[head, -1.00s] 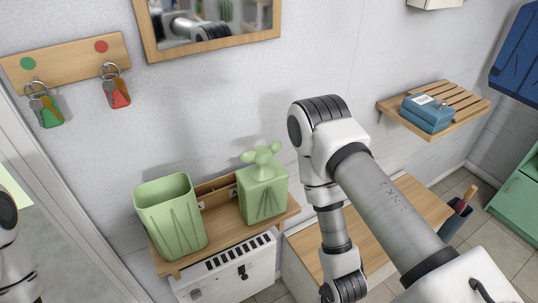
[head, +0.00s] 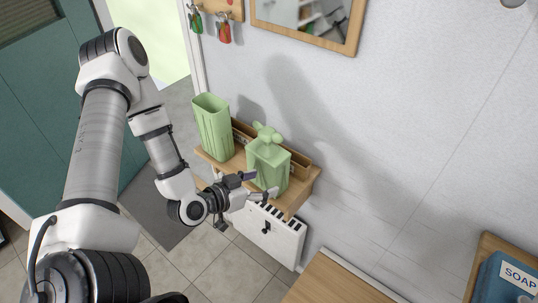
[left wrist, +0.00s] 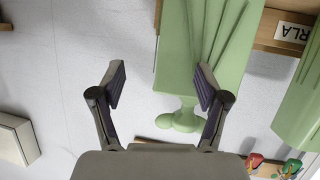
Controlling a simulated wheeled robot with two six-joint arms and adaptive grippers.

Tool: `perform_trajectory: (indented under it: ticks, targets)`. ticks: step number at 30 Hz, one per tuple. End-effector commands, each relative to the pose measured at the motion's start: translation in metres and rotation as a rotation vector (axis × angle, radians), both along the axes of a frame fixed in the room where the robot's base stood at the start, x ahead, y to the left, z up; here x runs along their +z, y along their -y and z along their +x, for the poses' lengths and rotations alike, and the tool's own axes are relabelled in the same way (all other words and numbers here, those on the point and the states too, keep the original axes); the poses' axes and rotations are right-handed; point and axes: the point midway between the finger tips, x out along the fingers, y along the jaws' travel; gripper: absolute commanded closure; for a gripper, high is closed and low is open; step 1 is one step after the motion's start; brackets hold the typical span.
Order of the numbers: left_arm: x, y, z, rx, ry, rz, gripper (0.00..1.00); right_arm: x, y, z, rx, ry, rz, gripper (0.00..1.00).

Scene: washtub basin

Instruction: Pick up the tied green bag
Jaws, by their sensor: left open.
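The tied green bag (head: 268,165) stands upright on a small wooden shelf (head: 297,193) against the wall, its knot on top. In the left wrist view the bag (left wrist: 205,40) appears upside down, knot toward the bottom. My left gripper (head: 260,187) is open and empty at the bag's near side. My right gripper is out of view.
An open-topped green bag (head: 213,130) stands left of the tied one. A white heater (head: 272,238) is below the shelf. A mirror (head: 312,20) and hanging keys (head: 223,28) are on the wall above. A blue soap box (head: 510,278) is at lower right.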

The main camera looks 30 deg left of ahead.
Motion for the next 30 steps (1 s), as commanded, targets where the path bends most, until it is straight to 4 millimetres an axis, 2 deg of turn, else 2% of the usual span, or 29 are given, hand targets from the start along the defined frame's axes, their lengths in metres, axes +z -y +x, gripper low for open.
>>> perform_trajectory:
  ticks: [1,3,6,13,23,30]
  targets:
    - [0.042,-0.016,0.006,0.041,0.127,-0.006,0.25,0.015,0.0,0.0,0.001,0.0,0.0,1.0]
    - [0.076,-0.031,0.009,0.079,0.274,0.004,0.25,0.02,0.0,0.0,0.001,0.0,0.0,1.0]
    - [0.098,-0.042,0.012,0.108,0.376,0.017,0.25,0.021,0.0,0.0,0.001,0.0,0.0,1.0]
    - [0.099,-0.039,0.035,0.107,0.389,0.018,0.25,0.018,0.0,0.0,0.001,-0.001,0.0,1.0]
    - [0.099,-0.034,0.082,0.106,0.387,0.019,0.25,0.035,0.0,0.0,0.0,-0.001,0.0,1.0]
    - [0.096,-0.034,0.086,0.111,0.385,0.015,0.25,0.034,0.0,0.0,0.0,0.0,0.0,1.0]
